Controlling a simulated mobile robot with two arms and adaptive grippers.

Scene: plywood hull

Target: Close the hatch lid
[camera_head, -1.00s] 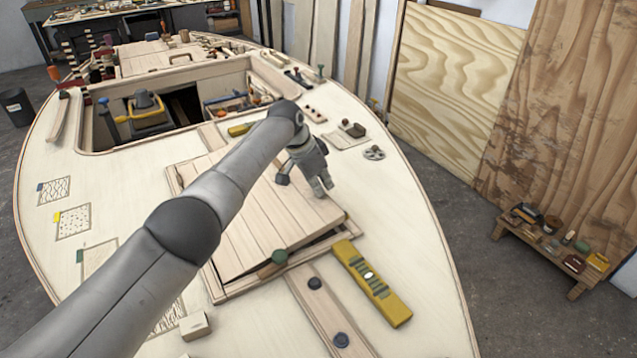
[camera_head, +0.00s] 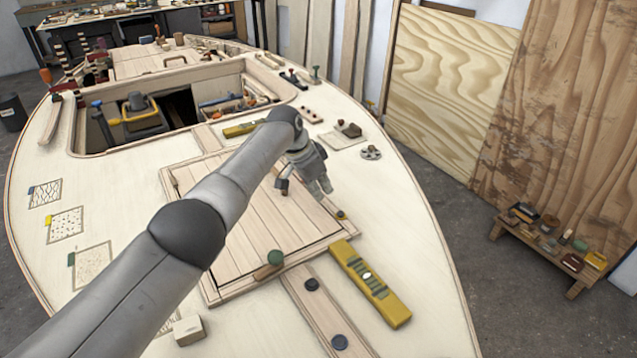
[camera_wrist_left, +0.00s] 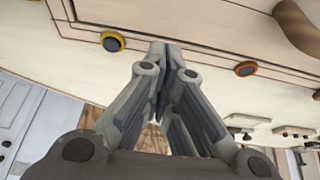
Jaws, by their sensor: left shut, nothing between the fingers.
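The hatch lid (camera_head: 290,225) is a planked pale wooden panel on the deck. It lies flat in its wooden frame (camera_head: 235,292), with only a thin dark line around its near and right edges. A wooden handle with a green knob (camera_head: 270,266) sits at its near edge. My left gripper (camera_head: 323,187) is shut and empty, over the lid's right edge; I cannot tell whether it touches. Its closed fingers also show in the left wrist view (camera_wrist_left: 160,60), close to pale wood. My arm hides the lid's left part. My right gripper is not in view.
A yellow spirit level (camera_head: 368,284) lies on the deck just right of the frame. A small wooden block (camera_head: 188,330) lies at near left. Behind the lid is an open cockpit well (camera_head: 150,115) with tools. The right side deck is mostly clear.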

